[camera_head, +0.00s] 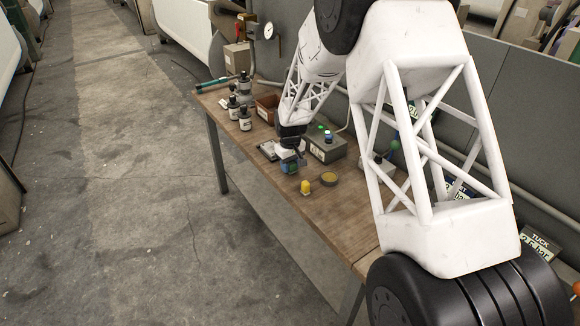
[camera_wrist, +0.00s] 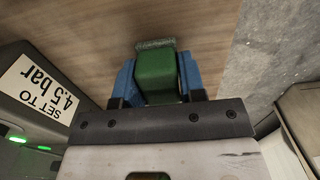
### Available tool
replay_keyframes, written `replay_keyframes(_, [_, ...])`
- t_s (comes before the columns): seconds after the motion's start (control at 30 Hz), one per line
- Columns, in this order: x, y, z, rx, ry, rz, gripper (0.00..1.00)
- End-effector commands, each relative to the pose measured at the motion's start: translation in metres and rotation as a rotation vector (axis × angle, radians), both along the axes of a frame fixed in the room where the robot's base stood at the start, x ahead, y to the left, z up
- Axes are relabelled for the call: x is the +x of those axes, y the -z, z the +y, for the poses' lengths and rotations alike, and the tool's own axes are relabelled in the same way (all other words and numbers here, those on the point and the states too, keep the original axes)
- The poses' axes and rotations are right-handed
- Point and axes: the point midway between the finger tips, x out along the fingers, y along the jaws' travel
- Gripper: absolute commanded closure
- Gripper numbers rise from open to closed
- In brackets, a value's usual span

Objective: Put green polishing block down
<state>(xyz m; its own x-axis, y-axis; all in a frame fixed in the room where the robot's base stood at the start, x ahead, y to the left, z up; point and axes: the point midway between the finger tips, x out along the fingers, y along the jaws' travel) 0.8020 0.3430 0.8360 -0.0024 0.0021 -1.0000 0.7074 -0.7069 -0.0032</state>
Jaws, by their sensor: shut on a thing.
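The green polishing block (camera_wrist: 155,76) is between the two blue fingers of my gripper (camera_wrist: 157,80) in the wrist view. My gripper is shut on it. A greyish layer shows along the block's far edge. In the head view my gripper (camera_head: 289,164) is low over the wooden workbench (camera_head: 335,205), near its front edge. The block is small and dark there, between the fingers. I cannot tell whether it touches the bench top.
A grey box (camera_head: 326,147) with green lights is just right of my gripper. A yellow object (camera_head: 305,187) and a round yellow-topped tin (camera_head: 329,179) stand in front. Dark bottles (camera_head: 245,121) and a brown bin (camera_head: 267,107) are farther back. Bare bench lies at the front right.

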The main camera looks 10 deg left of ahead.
Motion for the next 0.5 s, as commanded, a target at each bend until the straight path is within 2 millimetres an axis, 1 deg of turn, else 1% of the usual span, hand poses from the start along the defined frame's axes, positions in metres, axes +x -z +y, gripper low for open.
replay_keyframes(0.1, [0.0001,0.0065,0.0000,0.000,0.000,0.000,0.97])
replay_keyframes(0.5, [0.0001,0.0092,0.0000,0.000,0.000,0.000,0.97])
